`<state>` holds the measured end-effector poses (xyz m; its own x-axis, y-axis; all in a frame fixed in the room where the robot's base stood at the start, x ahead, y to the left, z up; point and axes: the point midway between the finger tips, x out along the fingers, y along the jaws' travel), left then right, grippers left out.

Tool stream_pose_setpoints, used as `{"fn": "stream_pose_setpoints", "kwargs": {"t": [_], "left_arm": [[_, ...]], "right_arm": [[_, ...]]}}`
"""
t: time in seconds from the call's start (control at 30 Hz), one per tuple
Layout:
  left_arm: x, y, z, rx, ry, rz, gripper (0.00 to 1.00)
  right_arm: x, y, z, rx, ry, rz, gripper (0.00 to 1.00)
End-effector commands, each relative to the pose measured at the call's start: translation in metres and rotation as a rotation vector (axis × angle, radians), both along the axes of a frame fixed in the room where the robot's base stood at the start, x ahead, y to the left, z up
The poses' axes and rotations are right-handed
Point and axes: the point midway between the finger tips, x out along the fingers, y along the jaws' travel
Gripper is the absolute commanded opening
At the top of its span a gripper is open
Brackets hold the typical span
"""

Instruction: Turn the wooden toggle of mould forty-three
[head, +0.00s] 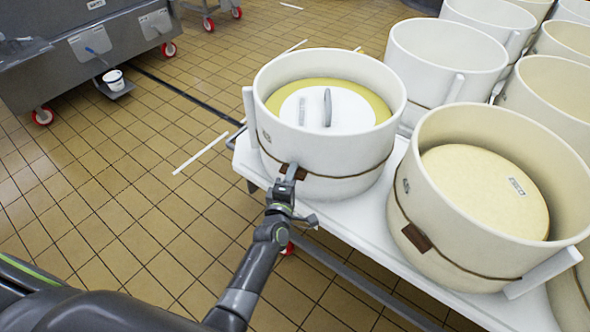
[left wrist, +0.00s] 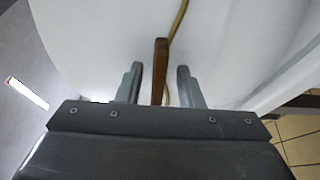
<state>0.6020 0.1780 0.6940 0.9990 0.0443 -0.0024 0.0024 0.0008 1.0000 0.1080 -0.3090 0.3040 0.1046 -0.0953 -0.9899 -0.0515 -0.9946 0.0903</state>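A white round mould (head: 330,158) with a cord around its side stands at the table's near left end. A cheese and a white lid with a grey handle (head: 327,107) sit inside it. Its number is too small to read. A brown wooden toggle on its cord shows in the left wrist view (left wrist: 160,70), upright between the fingers. My left gripper (head: 289,172) is at this mould's near side and partly hides the toggle in the head view. The left wrist view shows the gripper (left wrist: 158,85) open, its fingers apart on either side of the toggle with gaps.
A second mould (head: 460,240) with a cheese and its own wooden toggle (head: 416,237) stands to the right on the white table (head: 350,225). Several more moulds crowd behind. A grey wheeled vat (head: 80,50) stands at the far left. The tiled floor between is mostly clear.

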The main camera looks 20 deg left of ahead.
Motion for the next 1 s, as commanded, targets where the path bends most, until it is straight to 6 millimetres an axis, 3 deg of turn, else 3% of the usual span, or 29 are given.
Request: {"fn": "stream_pose_setpoints", "kwargs": {"t": [0.17,0.4,0.77,1.0], "left_arm": [[0.0,0.0,0.0,0.001,0.0,0.0,0.31],[0.0,0.0,0.0,0.001,0.0,0.0,0.0],[0.0,0.0,-0.001,0.031,-0.004,0.0,0.0],[0.0,0.0,-0.003,0.153,-0.022,0.0,0.0]], "right_arm": [[-0.007,0.0,0.0,0.001,0.009,-0.002,0.42],[-0.011,0.0,-0.001,0.0,0.015,-0.003,0.42],[-0.007,0.0,-0.003,0.001,0.011,-0.002,0.42],[0.001,0.0,-0.01,0.0,0.008,-0.002,0.42]]}}
